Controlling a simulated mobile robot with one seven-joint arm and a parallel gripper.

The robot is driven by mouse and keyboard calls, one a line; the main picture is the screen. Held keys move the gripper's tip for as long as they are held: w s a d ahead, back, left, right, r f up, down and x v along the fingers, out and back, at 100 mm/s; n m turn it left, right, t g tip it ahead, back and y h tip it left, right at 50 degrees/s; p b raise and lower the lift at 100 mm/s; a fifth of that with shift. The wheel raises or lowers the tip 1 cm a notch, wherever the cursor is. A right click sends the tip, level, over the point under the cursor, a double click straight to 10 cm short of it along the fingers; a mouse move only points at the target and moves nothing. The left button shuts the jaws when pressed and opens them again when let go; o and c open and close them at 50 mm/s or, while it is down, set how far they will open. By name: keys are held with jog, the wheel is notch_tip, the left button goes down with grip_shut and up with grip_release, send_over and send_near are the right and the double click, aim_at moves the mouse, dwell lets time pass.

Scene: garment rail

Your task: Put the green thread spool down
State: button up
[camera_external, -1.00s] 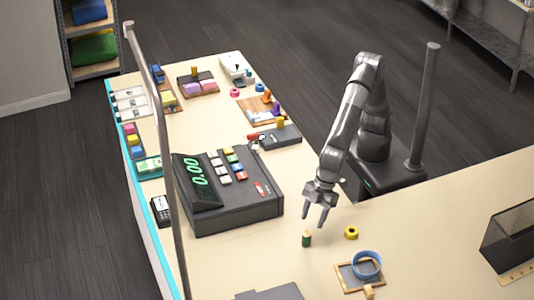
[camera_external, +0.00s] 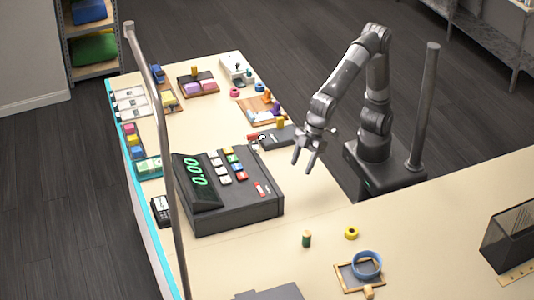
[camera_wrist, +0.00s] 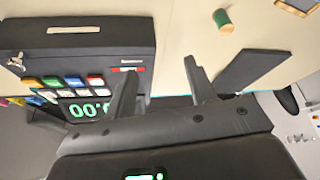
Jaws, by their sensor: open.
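The green thread spool (camera_external: 307,240) stands upright on the cream counter (camera_external: 335,210), to the right of the cash register. It also shows near the top of the wrist view (camera_wrist: 223,20). My gripper (camera_external: 304,168) is open and empty. It is raised above the counter beside the register's right end, well apart from the spool. In the wrist view its two fingers (camera_wrist: 160,78) stand spread with nothing between them.
The black cash register (camera_external: 235,208) stands left of the spool. A yellow ring-shaped spool (camera_external: 351,233) and a wooden tray (camera_external: 346,281) with a blue ring (camera_external: 366,264) are close by. A grey pole (camera_external: 166,150) rises in front.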

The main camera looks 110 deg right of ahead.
jog(key=s+d+r+m, duration=0.1)
jog(key=s+d+r, duration=0.15)
jog(key=d, duration=0.45)
jog(key=s+d+r, duration=0.1)
jog(key=s+d, duration=0.2)
jog(key=d, duration=0.3)
jog(key=s+d+f+m, duration=0.1)
jog(key=s+d+f, duration=0.1)
jog(key=s+d, duration=0.6)
jog(key=s+d+f+m+t+h, duration=0.1)
jog(key=s+d+f+m, duration=0.1)
jog(key=s+d, duration=0.6)
jog(key=shift+s+d+f+h, duration=0.3)
jog(key=shift+s+f, duration=0.2)
jog(key=shift+s, duration=0.75)
